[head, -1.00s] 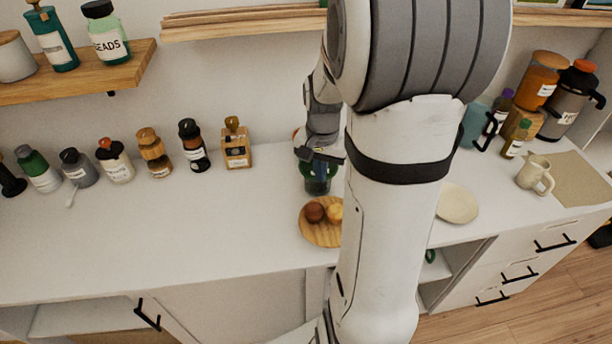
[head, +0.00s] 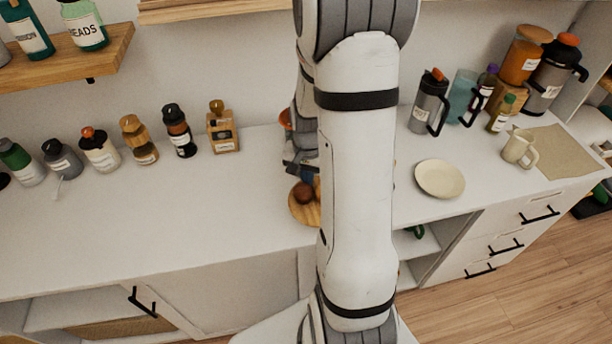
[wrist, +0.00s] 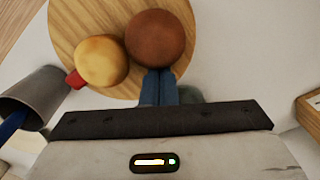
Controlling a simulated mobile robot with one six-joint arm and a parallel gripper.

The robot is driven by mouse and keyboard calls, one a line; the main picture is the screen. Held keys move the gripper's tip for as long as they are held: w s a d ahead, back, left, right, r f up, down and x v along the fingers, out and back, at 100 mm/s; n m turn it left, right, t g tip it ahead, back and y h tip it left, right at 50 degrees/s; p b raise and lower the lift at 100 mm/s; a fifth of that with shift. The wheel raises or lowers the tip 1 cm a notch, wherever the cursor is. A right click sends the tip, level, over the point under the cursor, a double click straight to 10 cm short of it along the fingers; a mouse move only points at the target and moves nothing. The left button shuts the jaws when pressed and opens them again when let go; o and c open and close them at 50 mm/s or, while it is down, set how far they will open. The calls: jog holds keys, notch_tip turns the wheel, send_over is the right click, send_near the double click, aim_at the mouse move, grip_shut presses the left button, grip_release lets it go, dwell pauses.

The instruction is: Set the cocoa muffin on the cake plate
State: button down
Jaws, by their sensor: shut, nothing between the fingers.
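The brown cocoa muffin (head: 302,192) sits on a round wooden board (head: 305,214), partly hidden by my arm in the head view. In the wrist view the cocoa muffin (wrist: 155,38) is beside a yellow muffin (wrist: 101,61) on the board (wrist: 66,22). My gripper (wrist: 159,76) has its blue fingertips together at the muffin's near edge, with nothing between them; whether they touch it I cannot tell. A pale cream plate (head: 440,178), likely the cake plate, lies empty on the counter, right of my arm.
A grey cup (wrist: 36,95) stands close left of my gripper in the wrist view. A dark carafe (head: 428,105), other containers and a mug (head: 518,148) stand right of my arm. Several bottles line the back left. The counter's front left is clear.

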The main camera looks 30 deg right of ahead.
jog(key=shift+s+a+f, duration=0.1)
jog(key=shift+s+a, duration=0.1)
jog(key=shift+a, duration=0.1)
jog(key=shift+s+a+r, duration=0.2)
jog(key=shift+s+a, duration=0.1)
jog(key=shift+s, duration=0.2)
jog(key=shift+w+f, duration=0.1)
jog(key=shift+w, duration=0.1)
jog(key=shift+s+r, duration=0.1)
jog(key=shift+r, duration=0.15)
notch_tip(320, 180, up, 10)
jog(key=f+p, duration=0.1)
jog(key=p, duration=0.6)
jog(key=s+a+r+n+t, duration=0.1)
jog(key=s+a+r+n, duration=0.3)
jog(key=r, duration=0.4)
jog(key=s+a+r+n+t, duration=0.2)
jog(key=s+a+r+n, duration=0.3)
jog(key=s+a+r, duration=0.2)
notch_tip(320, 180, up, 2)
jog(key=shift+s+a+r, duration=0.1)
jog(key=shift+s+a, duration=0.2)
jog(key=shift+s, duration=0.15)
